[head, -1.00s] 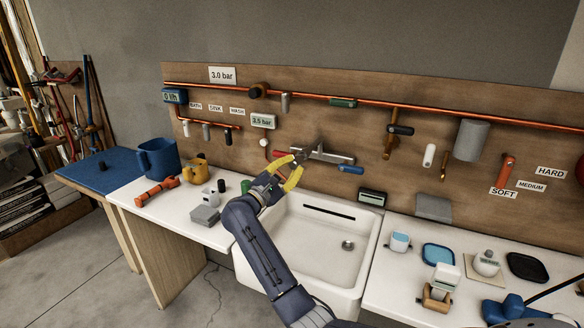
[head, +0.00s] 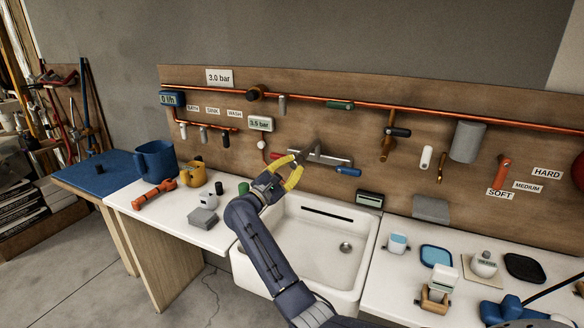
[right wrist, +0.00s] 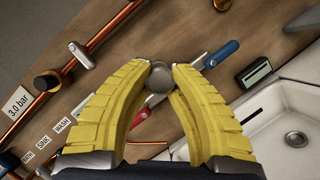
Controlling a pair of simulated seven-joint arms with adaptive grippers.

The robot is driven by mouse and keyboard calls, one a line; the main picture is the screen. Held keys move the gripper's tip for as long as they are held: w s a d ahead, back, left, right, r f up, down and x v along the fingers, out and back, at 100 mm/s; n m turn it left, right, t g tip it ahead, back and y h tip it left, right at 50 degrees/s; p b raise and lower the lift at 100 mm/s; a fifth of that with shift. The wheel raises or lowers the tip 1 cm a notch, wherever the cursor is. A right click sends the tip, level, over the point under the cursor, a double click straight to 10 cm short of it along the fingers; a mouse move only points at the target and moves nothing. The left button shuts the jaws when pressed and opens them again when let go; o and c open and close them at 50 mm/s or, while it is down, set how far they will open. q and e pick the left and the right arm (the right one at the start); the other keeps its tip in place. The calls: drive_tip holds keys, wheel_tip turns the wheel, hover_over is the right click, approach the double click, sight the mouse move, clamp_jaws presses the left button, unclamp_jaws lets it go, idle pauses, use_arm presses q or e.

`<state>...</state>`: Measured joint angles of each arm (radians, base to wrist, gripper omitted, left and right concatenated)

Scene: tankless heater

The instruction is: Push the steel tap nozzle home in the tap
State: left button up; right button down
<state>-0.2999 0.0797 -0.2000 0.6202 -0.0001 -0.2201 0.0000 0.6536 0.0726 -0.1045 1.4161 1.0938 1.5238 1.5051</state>
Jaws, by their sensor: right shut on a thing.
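The steel tap (head: 328,158) is a grey bar mixer on the wooden board above the sink, with a blue handle (head: 348,171) at its right end. In the right wrist view its blue handle (right wrist: 222,53) and red handle (right wrist: 140,117) show on either side of my fingers. My right gripper (head: 298,162) is at the tap's left part, its yellow fingertips shut on the round grey steel nozzle (right wrist: 160,77). The fingers and the nozzle's near end hide the joint, so I cannot tell how deep it sits. My left gripper is not in view.
The white sink (head: 300,262) lies below the tap. A copper pipe (head: 400,110) runs along the board above. A small display box (head: 370,198) is right of the tap.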

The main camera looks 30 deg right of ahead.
drive_tip(key=shift+w+d, duration=0.2)
drive_tip(key=shift+d, duration=0.15)
drive_tip(key=c, duration=1.2)
unclamp_jaws()
drive_tip(key=shift+c, duration=0.2)
drive_tip(key=v, duration=1.2)
